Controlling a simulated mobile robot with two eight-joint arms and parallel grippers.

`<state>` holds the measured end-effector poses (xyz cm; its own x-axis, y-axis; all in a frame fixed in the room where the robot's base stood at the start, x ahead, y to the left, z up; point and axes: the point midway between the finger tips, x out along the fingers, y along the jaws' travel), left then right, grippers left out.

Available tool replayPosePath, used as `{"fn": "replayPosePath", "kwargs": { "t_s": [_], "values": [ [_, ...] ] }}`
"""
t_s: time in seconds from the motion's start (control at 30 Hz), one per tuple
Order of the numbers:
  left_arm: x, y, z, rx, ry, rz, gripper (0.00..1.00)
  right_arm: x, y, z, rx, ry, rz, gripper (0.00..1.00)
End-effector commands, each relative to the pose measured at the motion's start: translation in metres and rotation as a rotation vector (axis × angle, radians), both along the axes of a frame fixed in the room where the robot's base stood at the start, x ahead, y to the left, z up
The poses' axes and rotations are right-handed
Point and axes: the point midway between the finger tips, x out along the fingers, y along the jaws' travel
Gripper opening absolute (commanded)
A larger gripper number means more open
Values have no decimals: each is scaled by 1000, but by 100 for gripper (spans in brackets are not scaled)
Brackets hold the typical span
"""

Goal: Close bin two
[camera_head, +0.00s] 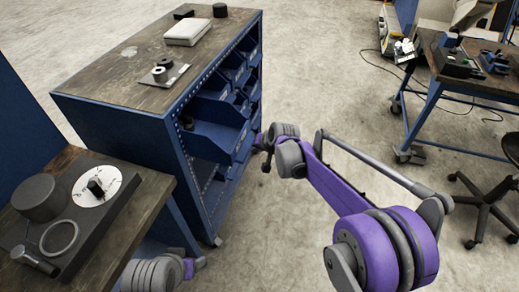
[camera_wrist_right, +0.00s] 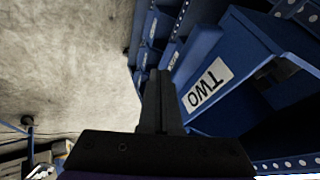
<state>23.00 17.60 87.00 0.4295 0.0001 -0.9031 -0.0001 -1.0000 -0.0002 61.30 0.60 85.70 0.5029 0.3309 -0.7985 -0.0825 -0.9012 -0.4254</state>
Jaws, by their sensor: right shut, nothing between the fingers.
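Bin two (camera_wrist_right: 245,65) is a blue bin with a white label reading TWO, seen sideways in the right wrist view. In the head view a blue bin (camera_head: 212,141) sticks out of the cabinet front, close to my right gripper (camera_head: 263,149). In the right wrist view my right gripper (camera_wrist_right: 159,85) has its dark fingers together and empty, beside the label face. I cannot tell whether they touch the bin.
The blue cabinet (camera_head: 120,115) has a worn wooden top and holds several other bins (camera_head: 240,75). A wooden bench (camera_head: 150,195) with a dark device stands at the left. A workbench (camera_head: 470,88) and black chair (camera_head: 485,190) stand at the right.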

Motion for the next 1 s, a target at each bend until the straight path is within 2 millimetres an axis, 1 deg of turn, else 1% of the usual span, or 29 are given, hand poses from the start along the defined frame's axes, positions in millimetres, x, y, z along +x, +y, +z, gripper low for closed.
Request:
{"fn": "replayPosePath", "kwargs": {
  "t_s": [0.2, 0.27, 0.37, 0.47, 0.6, 0.8, 0.9, 1.0],
  "values": [
    [0, 0, 0, 0, 0, 0, 72, 0, 2, 0, -1, 0, 1, 0],
    [0, 0, 0, 0, 0, 0, 72, 2, 6, 0, 0, 0, 2, 0],
    [0, 0, 0, 0, 0, 0, 72, 6, 18, 0, 0, 0, 2, 0],
    [0, 0, 1, 0, 0, 0, 72, 12, 38, 0, 0, 0, 4, 0],
    [1, 0, 4, 0, -1, 0, 72, 23, 73, 1, 0, -1, 6, 0],
    [2, 0, 10, 0, -4, 0, 72, 38, 119, 1, 1, -1, 5, 0],
    [2, 0, 13, 0, -5, 0, 72, 44, 137, 1, 0, -1, 4, 0],
    [3, 0, 15, 0, -6, 0, 72, 48, 149, 1, 1, -1, 2, 0]
  ]
}}
